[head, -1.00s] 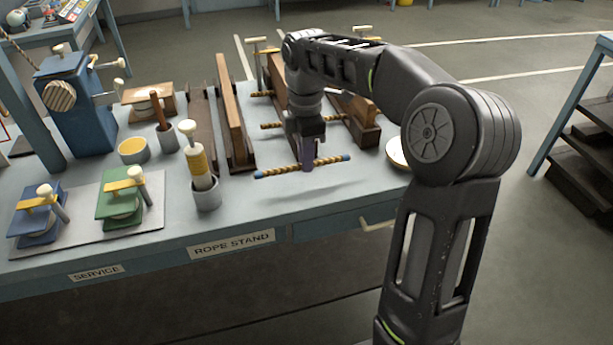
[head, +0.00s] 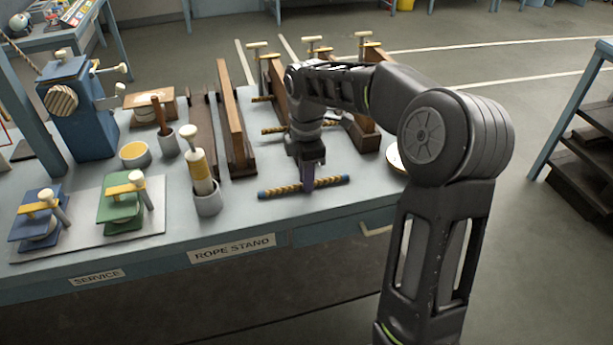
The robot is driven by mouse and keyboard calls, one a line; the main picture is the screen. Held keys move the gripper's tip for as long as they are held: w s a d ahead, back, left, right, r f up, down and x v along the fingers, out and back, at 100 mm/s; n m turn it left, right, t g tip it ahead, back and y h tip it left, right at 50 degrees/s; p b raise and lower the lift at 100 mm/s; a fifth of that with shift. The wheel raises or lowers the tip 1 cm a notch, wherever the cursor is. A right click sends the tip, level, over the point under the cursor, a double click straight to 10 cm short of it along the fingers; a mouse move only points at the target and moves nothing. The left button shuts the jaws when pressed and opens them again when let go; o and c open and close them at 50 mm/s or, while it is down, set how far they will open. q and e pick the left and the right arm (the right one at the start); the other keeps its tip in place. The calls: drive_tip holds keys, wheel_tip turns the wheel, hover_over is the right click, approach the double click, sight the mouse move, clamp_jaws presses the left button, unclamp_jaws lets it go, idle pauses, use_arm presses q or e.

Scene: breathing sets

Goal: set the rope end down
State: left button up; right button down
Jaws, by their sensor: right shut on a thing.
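The rope end (head: 279,191) is a short twisted tan rope with blue tips, in the head view near the front edge of the bench. My right gripper (head: 308,186) points down and is shut on it near its middle, with the rope sticking out on both sides. The rope lies level, at or very close to the bench top (head: 255,205); I cannot tell whether it touches. The gripper hides the rope's middle. My left gripper is not in view.
Other rope pieces (head: 272,130) lie behind, by brown wooden rails (head: 236,125). A grey cup (head: 207,199) with a yellow-banded tool stands left of the rope. A round pale dish (head: 394,158) is at right. Bare bench lies around the rope.

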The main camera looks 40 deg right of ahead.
drive_tip(key=shift+f, duration=0.15)
drive_tip(key=c, duration=1.4)
unclamp_jaws()
drive_tip(key=shift+c, duration=0.2)
wheel_tip(320, 180, up, 6)
drive_tip(key=shift+r, duration=0.1)
wheel_tip(320, 180, up, 6)
drive_tip(key=p, duration=0.4)
drive_tip(key=shift+r, duration=0.1)
